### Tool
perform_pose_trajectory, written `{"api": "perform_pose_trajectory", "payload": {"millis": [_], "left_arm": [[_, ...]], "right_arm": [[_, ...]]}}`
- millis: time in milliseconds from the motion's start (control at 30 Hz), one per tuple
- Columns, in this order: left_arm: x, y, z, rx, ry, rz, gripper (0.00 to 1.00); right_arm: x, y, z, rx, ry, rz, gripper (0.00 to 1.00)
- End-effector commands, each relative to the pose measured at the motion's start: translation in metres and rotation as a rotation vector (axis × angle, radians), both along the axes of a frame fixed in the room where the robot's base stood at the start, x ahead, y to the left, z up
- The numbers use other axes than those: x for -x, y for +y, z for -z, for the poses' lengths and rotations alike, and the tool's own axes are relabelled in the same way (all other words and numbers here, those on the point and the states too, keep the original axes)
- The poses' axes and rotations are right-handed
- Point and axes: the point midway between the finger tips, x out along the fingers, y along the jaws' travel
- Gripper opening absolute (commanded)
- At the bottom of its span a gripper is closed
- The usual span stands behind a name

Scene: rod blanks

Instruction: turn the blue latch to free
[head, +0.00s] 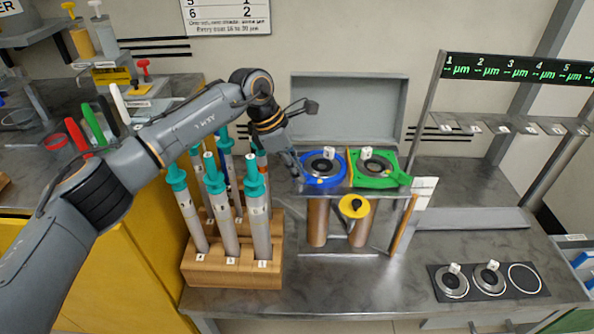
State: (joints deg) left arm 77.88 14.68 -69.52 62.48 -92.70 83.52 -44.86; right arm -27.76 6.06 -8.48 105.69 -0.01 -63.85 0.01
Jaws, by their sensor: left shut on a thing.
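The blue latch (321,181) is a blue ring plate around a dark round disc with a small white numbered tag. It sits on top of a stand at the centre of the head view. My left gripper (297,172) comes down from above at the left edge of the blue latch. It is shut there, on what appears to be the latch's handle, which the fingers mostly hide. The latch's exact turned position cannot be told. My right gripper is out of view.
A green latch plate (382,182) sits right of the blue one. A wooden rack (228,272) with several teal-capped tubes stands below my left arm.

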Motion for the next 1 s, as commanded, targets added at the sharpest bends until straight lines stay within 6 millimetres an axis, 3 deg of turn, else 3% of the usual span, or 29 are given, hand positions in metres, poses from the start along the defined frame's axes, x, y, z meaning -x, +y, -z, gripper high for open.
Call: {"api": "perform_pose_trajectory", "payload": {"millis": [533,567,667,1000], "left_arm": [[-0.0011,0.0007,-0.0009,-0.002,-0.003,0.026,0.0],[-0.001,0.0007,-0.0009,-0.002,-0.003,0.026,0.14],[-0.0009,0.0006,-0.0007,-0.001,-0.003,0.026,0.33],[-0.0008,0.0013,-0.0026,-0.001,-0.002,0.025,0.33]], "right_arm": [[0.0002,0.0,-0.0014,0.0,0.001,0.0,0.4],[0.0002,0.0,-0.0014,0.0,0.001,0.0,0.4],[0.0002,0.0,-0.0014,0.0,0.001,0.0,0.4],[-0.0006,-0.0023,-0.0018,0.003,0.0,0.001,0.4]]}}
